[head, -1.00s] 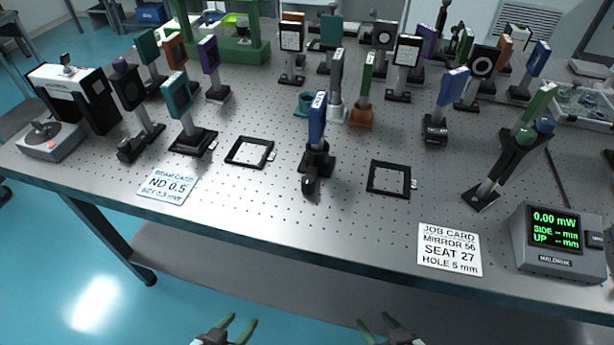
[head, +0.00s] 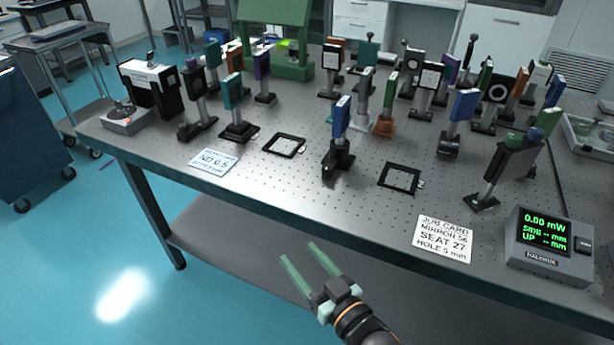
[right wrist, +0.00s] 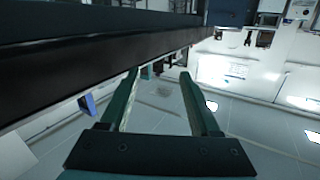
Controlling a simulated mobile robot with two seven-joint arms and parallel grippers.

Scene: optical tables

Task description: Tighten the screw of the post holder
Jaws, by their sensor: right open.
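A blue-edged optic on a post (head: 342,118) stands near the middle front of the optical table, held in a black post holder (head: 338,158). The holder has a dark knob low on its front; how tight its screw is cannot be told. Several other posts in holders stand behind and beside it. My right gripper (head: 299,253) is open and empty, in front of the table's front edge and apart from the post holder. In the right wrist view, its green fingers (right wrist: 160,75) are spread with nothing between them. My left gripper is out of view.
The perforated table top (head: 300,190) has bare room around two flat black frames, the left one (head: 284,145) and the right one (head: 401,178). A job card (head: 443,239) and a power meter (head: 545,247) reading 0.00 mW sit at the front right. A lower shelf (head: 240,230) runs underneath.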

